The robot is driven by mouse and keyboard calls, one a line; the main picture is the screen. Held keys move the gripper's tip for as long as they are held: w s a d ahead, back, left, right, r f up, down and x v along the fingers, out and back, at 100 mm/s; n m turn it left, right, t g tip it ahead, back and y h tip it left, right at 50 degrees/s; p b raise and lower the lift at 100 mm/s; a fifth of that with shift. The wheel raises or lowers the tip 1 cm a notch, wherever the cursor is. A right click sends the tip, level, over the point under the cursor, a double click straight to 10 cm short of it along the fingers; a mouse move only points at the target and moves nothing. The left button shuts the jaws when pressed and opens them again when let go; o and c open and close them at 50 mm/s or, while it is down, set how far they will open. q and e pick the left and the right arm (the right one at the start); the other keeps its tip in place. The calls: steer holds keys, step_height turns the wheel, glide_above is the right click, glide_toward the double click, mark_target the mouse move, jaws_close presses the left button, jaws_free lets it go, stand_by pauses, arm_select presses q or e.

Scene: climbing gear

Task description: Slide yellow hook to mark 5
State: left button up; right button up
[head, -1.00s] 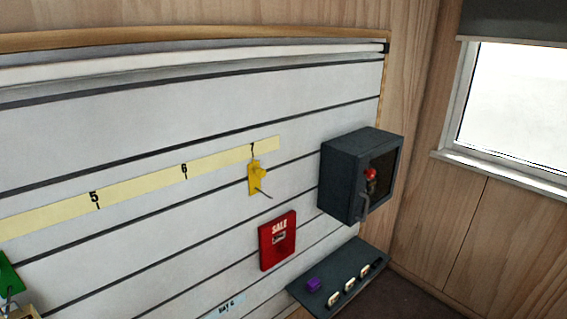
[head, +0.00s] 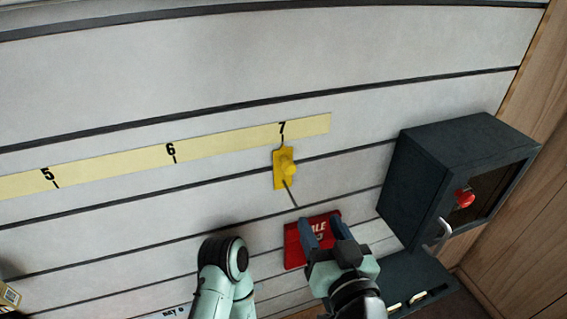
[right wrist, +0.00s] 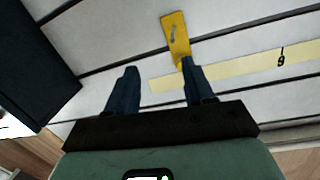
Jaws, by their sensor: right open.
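The yellow hook (head: 284,168) hangs on a slat of the white wall, just below mark 7 on the pale yellow number strip (head: 214,147). Its thin prong points down and right. Mark 5 (head: 49,177) is far to the left on the strip, with 6 between. My right gripper (head: 321,236) is open and empty, below and right of the hook, in front of the red sale sign. In the right wrist view the hook (right wrist: 175,33) is beyond the fingertips of my open gripper (right wrist: 158,70), apart from them. My left gripper is not in view.
A dark grey box (head: 434,185) with a red knob is mounted right of the hook. The red sale sign (head: 293,246) is below the hook, partly hidden by my right gripper. The strip from 7 to 5 looks clear.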

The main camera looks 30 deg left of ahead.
steer(key=y, duration=0.1)
glide_toward(291, 170)
steer(key=v, duration=0.2)
steer(key=shift+n+y, duration=0.3)
steer(key=x, duration=0.6)
steer(key=p+x, duration=0.1)
steer(key=x, duration=0.5)
steer(key=shift+w+a+f, duration=0.2)
steer(key=shift+w+f, duration=0.05)
steer(key=shift+w, duration=0.15)
jaws_close()
